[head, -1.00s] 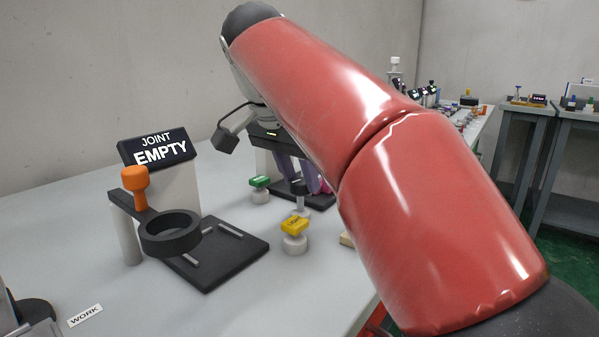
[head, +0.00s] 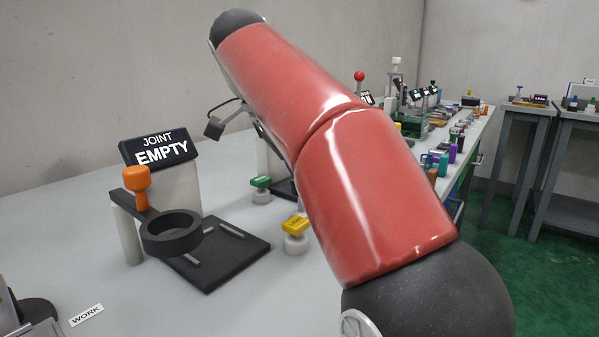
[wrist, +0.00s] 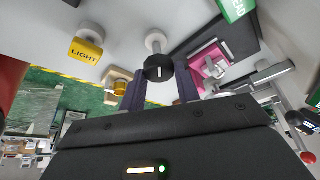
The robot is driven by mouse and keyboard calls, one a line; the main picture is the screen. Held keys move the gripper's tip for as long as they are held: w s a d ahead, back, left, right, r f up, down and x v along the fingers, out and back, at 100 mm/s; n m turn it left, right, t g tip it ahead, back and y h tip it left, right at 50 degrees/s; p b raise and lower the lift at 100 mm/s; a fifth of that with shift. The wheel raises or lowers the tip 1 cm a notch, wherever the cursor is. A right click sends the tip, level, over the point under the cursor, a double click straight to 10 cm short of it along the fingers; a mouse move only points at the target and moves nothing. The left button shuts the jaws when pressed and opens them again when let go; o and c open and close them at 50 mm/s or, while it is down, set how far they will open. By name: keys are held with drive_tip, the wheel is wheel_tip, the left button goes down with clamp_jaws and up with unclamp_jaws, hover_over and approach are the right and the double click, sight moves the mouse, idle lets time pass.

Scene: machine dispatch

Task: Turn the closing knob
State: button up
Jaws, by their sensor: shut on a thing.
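A dark round knob (wrist: 158,66) with a white line on its face stands on a pale post, seen in the wrist view. My gripper (wrist: 161,75) is shut on the knob, with one dark finger on each side of it. In the head view my red arm hides the gripper and the knob. Whether this is the closing knob cannot be read from any label.
A yellow LIGHT block (wrist: 87,48) and a green block (head: 261,182) stand on posts nearby. A pink part (wrist: 208,62) sits beside the knob. The joint fixture (head: 170,233), with an orange handle and an EMPTY sign (head: 161,152), stands at left.

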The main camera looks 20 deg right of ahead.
idle(0.3)
drive_tip(key=o, duration=1)
